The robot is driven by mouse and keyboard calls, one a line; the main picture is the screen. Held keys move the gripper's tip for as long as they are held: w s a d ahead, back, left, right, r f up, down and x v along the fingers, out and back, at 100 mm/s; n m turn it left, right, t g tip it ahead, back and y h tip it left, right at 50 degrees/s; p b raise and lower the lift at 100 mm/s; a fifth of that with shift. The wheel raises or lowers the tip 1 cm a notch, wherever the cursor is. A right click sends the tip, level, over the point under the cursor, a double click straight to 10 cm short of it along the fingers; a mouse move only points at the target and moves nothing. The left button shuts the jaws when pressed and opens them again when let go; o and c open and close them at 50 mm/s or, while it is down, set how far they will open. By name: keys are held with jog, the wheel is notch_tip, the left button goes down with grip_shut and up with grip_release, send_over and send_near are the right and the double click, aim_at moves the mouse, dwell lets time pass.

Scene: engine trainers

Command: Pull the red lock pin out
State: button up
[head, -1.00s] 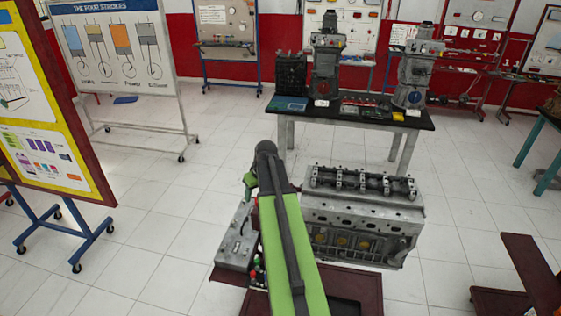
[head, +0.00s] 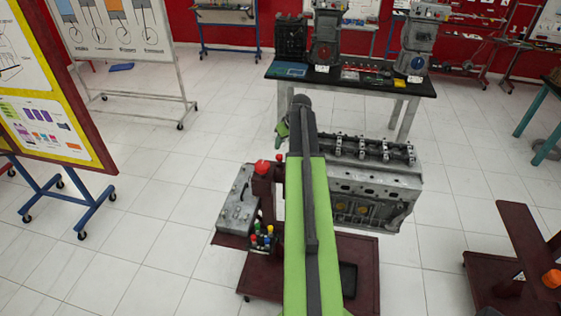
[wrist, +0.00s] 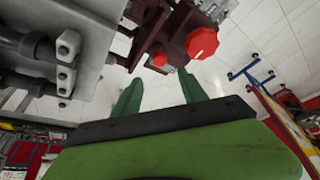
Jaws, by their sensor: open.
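A large red knob (wrist: 202,42) and a smaller red knob (wrist: 159,58) sit on a dark red stand part (wrist: 176,28) in the wrist view. I cannot tell for sure which is the lock pin. In the head view, red parts (head: 263,167) show left of my arm, beside the grey engine block (head: 375,187). My gripper (wrist: 161,88) has two green fingers spread apart with nothing between them. The red knobs lie beyond the fingertips, the smaller one nearly in line with the gap. The gripper (head: 282,131) shows only partly in the head view.
A grey control box (head: 236,198) and several coloured knobs (head: 264,236) stand left of my arm. The block's grey side (wrist: 65,50) is close on the left in the wrist view. A black table (head: 350,82) with engines stands behind. White floor is open to the left.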

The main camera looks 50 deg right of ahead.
aim_at(279, 155)
jog(key=b+x, duration=0.7)
jog(key=x, duration=0.3)
jog(key=shift+b, duration=0.35)
jog(key=shift+r, duration=0.1)
grip_shut()
dwell(0.6)
